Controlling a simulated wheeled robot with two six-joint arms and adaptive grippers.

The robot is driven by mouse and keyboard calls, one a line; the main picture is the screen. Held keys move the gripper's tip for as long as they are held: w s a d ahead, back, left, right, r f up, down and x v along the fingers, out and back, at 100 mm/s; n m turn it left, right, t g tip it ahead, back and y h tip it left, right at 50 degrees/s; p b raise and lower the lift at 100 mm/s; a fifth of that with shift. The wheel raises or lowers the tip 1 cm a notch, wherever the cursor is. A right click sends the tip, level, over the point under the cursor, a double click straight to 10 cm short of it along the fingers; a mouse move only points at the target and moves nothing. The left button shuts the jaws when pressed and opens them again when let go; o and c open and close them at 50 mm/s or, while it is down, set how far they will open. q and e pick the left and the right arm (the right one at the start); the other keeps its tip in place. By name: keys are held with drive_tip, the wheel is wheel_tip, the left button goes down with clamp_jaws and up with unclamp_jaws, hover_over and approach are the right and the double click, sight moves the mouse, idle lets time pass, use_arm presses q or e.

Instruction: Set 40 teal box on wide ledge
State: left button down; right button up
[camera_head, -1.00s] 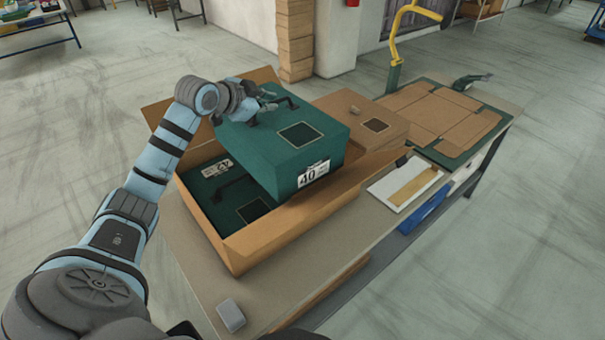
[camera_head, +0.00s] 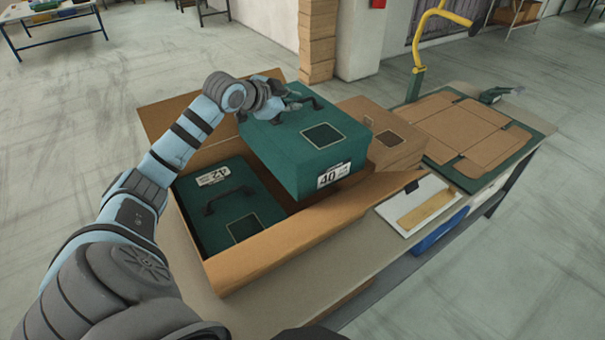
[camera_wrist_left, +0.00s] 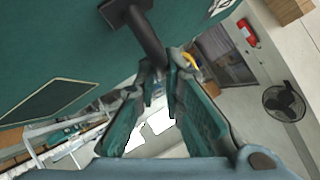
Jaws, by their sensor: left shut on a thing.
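The teal box marked 40 (camera_head: 305,155) hangs above the right part of the open cardboard carton (camera_head: 262,256). My left gripper (camera_head: 302,100) is shut on the dark handle on its lid. In the left wrist view the gripper fingers (camera_wrist_left: 160,85) close around the handle bar (camera_wrist_left: 148,35), and the box's teal lid (camera_wrist_left: 70,35) fills the upper left. A second teal box marked 42 (camera_head: 222,205) lies inside the carton at the left. I cannot make out a wide ledge for certain. My right gripper is not in view.
A brown box (camera_head: 388,138) sits just right of the held box, close to it. A white tray with a tan pad (camera_head: 420,207) lies on the bench. Flat cardboard on a green mat (camera_head: 470,130) and a yellow curved post (camera_head: 420,50) stand farther right.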

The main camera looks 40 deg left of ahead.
use_arm(q)
drive_tip(key=shift+a, duration=0.1)
wheel_tip(320, 180, down, 20)
drive_tip(key=b, duration=0.2)
drive_tip(key=shift+w+r+b, duration=0.2)
drive_tip(key=shift+w+b, duration=0.05)
drive_tip(key=shift+b, duration=0.15)
drive_tip(key=c, duration=2)
unclamp_jaws()
drive_tip(key=shift+f, duration=0.1)
drive_tip(key=shift+c, duration=0.2)
drive_tip(key=o, duration=0.3)
drive_tip(key=shift+s+d, duration=0.1)
drive_tip(key=shift+d, duration=0.1)
drive_tip(key=shift+o, duration=0.2)
